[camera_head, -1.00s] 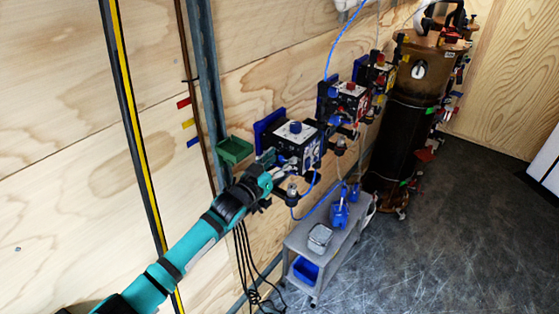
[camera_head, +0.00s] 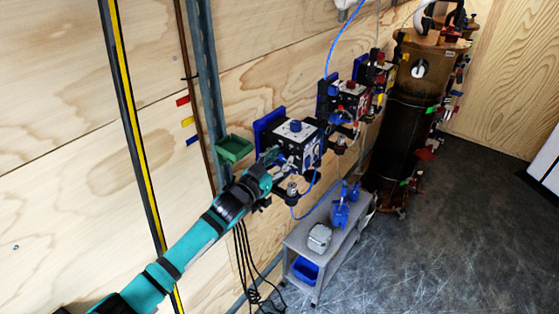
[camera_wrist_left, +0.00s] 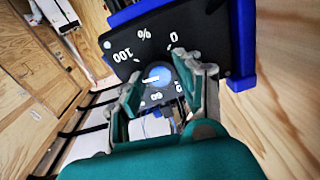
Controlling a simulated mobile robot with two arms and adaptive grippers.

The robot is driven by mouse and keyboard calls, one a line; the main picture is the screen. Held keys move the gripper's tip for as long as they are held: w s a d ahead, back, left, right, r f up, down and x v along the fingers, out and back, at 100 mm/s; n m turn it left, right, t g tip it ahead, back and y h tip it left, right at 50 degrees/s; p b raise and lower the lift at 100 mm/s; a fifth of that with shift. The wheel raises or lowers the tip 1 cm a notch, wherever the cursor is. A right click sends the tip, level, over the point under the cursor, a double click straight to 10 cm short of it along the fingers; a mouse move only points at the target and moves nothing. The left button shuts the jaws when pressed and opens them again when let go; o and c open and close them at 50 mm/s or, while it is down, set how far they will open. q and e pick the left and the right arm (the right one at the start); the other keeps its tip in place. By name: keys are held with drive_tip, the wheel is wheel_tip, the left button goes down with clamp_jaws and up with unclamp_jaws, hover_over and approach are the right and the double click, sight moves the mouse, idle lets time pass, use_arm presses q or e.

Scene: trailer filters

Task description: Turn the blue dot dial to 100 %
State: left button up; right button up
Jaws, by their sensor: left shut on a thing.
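The blue dot dial (camera_wrist_left: 157,76) sits on a black panel (camera_wrist_left: 120,48) in the left wrist view, with white marks 100, %, 0 and others around it. The fingers of my left gripper (camera_wrist_left: 158,80) lie on either side of the dial, shut on it. In the head view my left gripper (camera_head: 271,163) is at the near face of the black and white box (camera_head: 310,147). There the dial is hidden. I cannot tell which mark the dial points to. My right gripper is in neither view.
A green bin (camera_head: 234,147) is on the wall left of the box. A second box with a red knob (camera_head: 351,85) and a tall dark tank (camera_head: 412,110) stand beyond. A grey cart (camera_head: 330,255) stands below. The floor to the right is clear.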

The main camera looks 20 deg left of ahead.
use_arm(q)
drive_tip(key=m+b, duration=0.1)
drive_tip(key=m, duration=0.4)
drive_tip(key=shift+f+m, duration=0.15)
drive_tip(key=shift+m, duration=0.15)
drive_tip(key=shift+m+b, duration=0.35)
drive_tip(key=shift+m, duration=1.15)
drive_tip(key=o, duration=1.1)
drive_tip(key=shift+o, duration=0.2)
drive_tip(key=shift+s, duration=0.1)
drive_tip(key=v, duration=1.2)
drive_tip(key=shift+f, duration=0.15)
